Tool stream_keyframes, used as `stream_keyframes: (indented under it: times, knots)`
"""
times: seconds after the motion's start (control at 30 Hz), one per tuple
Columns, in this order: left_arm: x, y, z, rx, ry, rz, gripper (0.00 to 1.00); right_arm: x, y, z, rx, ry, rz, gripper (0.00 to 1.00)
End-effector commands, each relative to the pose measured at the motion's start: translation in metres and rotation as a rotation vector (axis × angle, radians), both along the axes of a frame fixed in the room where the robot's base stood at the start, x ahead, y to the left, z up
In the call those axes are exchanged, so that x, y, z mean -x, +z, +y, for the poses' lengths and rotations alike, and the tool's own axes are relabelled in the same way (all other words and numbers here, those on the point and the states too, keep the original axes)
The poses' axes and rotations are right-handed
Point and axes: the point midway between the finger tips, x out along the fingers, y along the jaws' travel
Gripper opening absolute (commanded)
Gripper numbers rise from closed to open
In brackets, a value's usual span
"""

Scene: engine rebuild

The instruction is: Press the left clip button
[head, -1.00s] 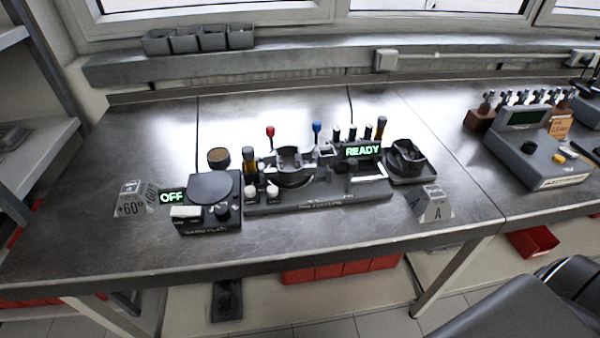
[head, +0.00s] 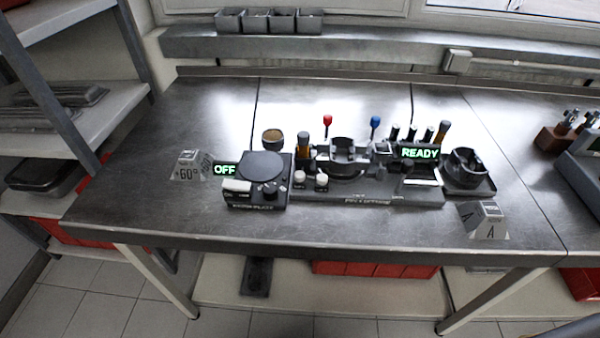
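A dark fixture (head: 380,196) stands near the front of the steel workbench, with a READY display (head: 420,153) at its right. Two small white round-topped buttons stand side by side at its left front: a left one (head: 299,177) and a right one (head: 321,179). I cannot read any label on them, so I cannot tell whether the left one is the left clip button. A red-topped lever (head: 327,121) and a blue-topped lever (head: 375,122) rise behind them. Neither of my grippers is in view.
A hot-plate-like unit (head: 258,195) with an OFF display (head: 224,169) sits just left of the buttons. A +60° block (head: 187,168) and an A block (head: 484,219) flank the equipment. The bench's front left is clear. Shelving (head: 112,120) stands at the left.

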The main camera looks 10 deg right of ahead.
Motion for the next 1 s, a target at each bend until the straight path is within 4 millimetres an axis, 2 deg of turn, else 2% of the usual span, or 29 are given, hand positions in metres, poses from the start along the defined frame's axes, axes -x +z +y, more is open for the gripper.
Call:
stream_keyframes:
  times: [0.03,0.27,1.0]
  knots:
    - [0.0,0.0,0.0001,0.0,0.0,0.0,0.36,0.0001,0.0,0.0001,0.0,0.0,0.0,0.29]
    - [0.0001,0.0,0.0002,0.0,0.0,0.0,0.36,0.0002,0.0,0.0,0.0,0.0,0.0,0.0]
    - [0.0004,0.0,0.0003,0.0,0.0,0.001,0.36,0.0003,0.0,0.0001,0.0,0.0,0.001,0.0]
